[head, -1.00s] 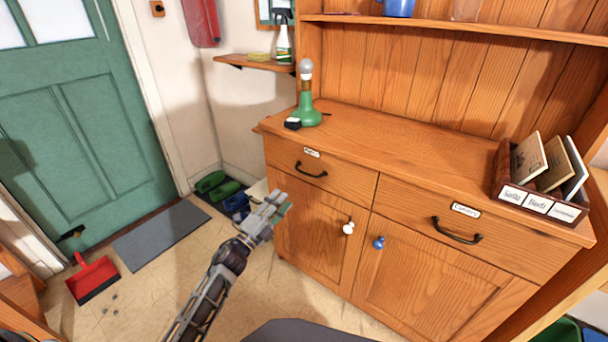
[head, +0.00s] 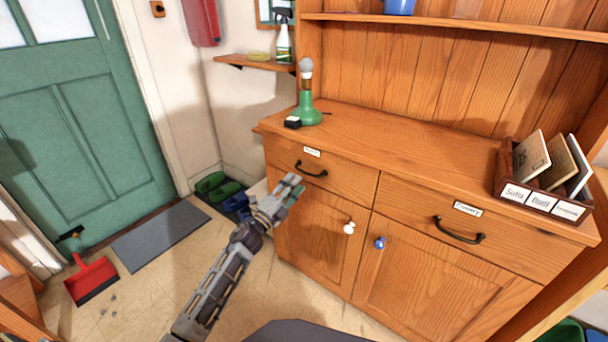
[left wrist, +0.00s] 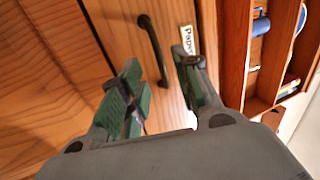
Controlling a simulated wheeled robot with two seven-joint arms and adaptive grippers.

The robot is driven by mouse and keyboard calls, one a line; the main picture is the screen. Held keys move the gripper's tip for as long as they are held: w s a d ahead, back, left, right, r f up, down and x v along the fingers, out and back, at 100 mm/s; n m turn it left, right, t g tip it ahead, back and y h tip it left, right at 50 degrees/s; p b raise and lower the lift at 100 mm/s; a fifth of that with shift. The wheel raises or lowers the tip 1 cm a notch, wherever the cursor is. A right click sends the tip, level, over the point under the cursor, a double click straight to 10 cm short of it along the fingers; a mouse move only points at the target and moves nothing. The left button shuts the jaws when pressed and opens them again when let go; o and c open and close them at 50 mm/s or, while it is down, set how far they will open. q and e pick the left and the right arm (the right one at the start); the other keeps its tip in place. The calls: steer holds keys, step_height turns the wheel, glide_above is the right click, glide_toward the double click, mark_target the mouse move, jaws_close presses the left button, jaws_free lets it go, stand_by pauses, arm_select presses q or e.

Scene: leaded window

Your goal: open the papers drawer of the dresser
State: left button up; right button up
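The dresser's upper left drawer (head: 346,182) is closed and has a black handle (head: 311,170) and a small white label above it, too small to read in the head view. In the left wrist view, its label (left wrist: 187,40) begins "Pape", and the dark handle (left wrist: 152,45) runs lengthwise ahead of the gap between my fingers. My left gripper (head: 289,187) is below and left of the handle in the head view; it also shows in the wrist view (left wrist: 160,85). It is open and empty, apart from the handle. My right gripper is not in view.
The right drawer (head: 412,222) and the cupboard doors with white (head: 349,228) and blue (head: 379,243) knobs are closed. A green lamp-like object (head: 307,105) and a card box (head: 527,195) stand on the top.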

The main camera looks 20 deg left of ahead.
mark_target(304, 173)
arm_select(q)
steer(key=b+x, duration=0.1)
steer(key=x, duration=0.5)
steer(key=shift+w, duration=0.2)
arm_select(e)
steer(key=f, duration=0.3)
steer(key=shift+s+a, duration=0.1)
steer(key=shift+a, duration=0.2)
arm_select(q)
jaws_close()
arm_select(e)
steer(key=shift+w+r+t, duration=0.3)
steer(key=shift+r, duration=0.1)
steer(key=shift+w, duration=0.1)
